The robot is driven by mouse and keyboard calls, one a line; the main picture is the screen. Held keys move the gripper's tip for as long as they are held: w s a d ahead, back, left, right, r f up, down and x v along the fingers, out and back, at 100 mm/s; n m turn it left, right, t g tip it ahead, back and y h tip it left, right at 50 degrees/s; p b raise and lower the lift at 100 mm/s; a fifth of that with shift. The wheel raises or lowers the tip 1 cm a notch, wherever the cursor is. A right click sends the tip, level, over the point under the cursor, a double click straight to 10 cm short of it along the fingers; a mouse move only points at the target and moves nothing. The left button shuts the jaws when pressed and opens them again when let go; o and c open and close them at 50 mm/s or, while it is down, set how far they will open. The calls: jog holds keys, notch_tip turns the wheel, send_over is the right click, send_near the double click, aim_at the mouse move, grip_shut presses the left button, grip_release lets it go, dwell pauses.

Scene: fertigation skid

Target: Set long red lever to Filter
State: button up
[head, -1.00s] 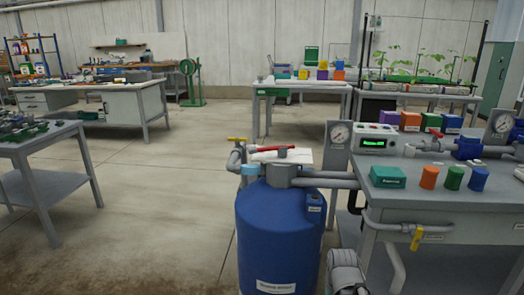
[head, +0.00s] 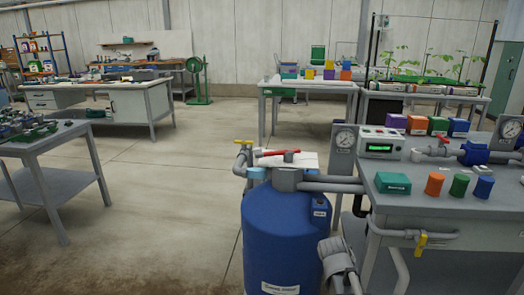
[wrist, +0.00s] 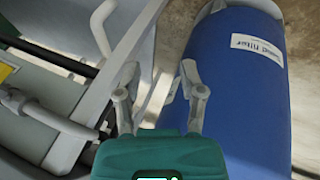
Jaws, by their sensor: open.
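The long red lever (head: 282,152) sits on the grey valve head (head: 288,178) on top of the blue filter tank (head: 284,240). It lies about level, pointing left and right in the head view; I cannot read any position marks near it. The tank's side and its white label also show in the wrist view (wrist: 258,50). My gripper (wrist: 155,75) is open and empty in the wrist view, with the tank to its right. In the head view my arm (head: 338,262) shows low, right of the tank; the lever is not in the wrist view.
A grey bench (head: 440,205) stands right of the tank, with a teal box (head: 393,183), coloured caps and a gauge panel (head: 343,150). A grey pipe (head: 330,184) runs from the valve head to the bench. A yellow-handled valve (head: 421,243) hangs at the bench front. Floor left of the tank is clear.

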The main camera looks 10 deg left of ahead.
jog(key=w+a+r+n+t+h+p, duration=0.2)
jog(key=w+a+r+n+t+p, duration=0.15)
jog(key=w+r, duration=0.5)
jog(key=n+t+y+p, duration=0.5)
jog(key=n+t+p, duration=0.1)
jog(key=n+t, duration=0.55)
send_near(266, 155)
jog(key=s, duration=0.3)
jog(key=shift+w+a+r+n, duration=0.1)
jog(key=shift+w+a+n, duration=0.1)
jog(key=shift+n, duration=0.2)
jog(key=shift+w+d, duration=0.1)
jog(key=shift+w, duration=0.05)
jog(key=w, duration=1.3)
jog(key=shift+w+d, duration=0.25)
jog(key=shift+c, duration=0.2)
grip_shut()
